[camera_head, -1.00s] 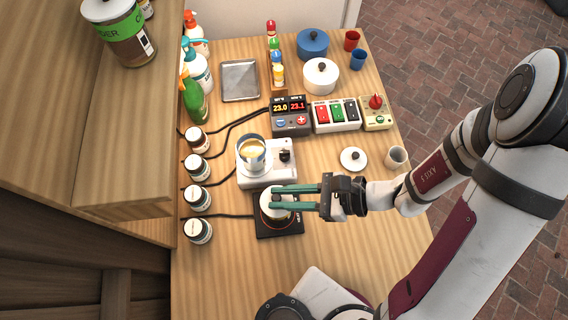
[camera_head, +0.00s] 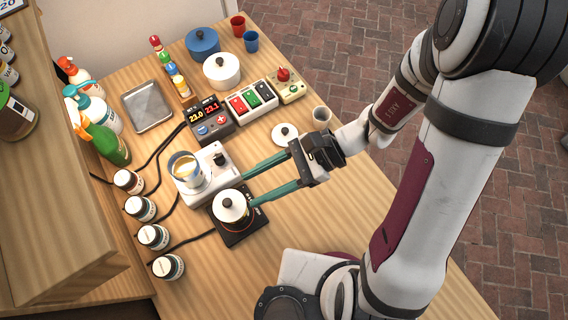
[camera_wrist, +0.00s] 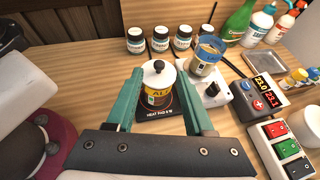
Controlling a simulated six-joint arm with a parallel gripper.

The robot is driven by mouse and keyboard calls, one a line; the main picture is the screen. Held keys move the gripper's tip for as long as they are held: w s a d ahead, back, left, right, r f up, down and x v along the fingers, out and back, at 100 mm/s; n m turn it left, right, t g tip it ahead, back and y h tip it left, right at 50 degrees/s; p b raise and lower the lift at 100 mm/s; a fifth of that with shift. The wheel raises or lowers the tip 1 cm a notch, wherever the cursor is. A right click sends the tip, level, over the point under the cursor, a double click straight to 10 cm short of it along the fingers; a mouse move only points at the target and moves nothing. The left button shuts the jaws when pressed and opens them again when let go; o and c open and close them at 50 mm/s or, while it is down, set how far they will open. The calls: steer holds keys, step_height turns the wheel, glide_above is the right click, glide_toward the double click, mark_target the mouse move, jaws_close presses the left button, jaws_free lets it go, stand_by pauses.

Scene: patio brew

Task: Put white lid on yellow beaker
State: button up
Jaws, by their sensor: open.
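A beaker with a yellow label (camera_wrist: 157,95) stands upright on a black heat pad (camera_head: 243,233). A white lid with a black knob (camera_head: 231,206) sits on its top and looks level. The lid also shows in the wrist view (camera_wrist: 160,72). My gripper (camera_head: 250,187) is open and empty, its green fingers pointing at the lidded beaker from the right and apart from it. In the wrist view the beaker stands beyond and between the fingertips. A second white lid with a dark knob (camera_head: 285,134) lies on the table behind my gripper.
An open beaker of yellowish liquid (camera_head: 184,168) stands on a white stirrer (camera_head: 212,182) beside the heat pad. Several dark bottles (camera_head: 153,236) line the left edge. The front table is clear.

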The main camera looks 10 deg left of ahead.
steer(key=s+d+r+n+t+h, duration=0.1)
steer(key=d+r+n+t+h, duration=0.2)
steer(key=d, duration=0.4)
steer(key=s+d+r+n+t+h, duration=0.2)
steer(key=d+r+h, duration=0.3)
steer(key=d, duration=0.3)
steer(key=shift+n+t+h, duration=0.6)
steer(key=shift+n, duration=0.1)
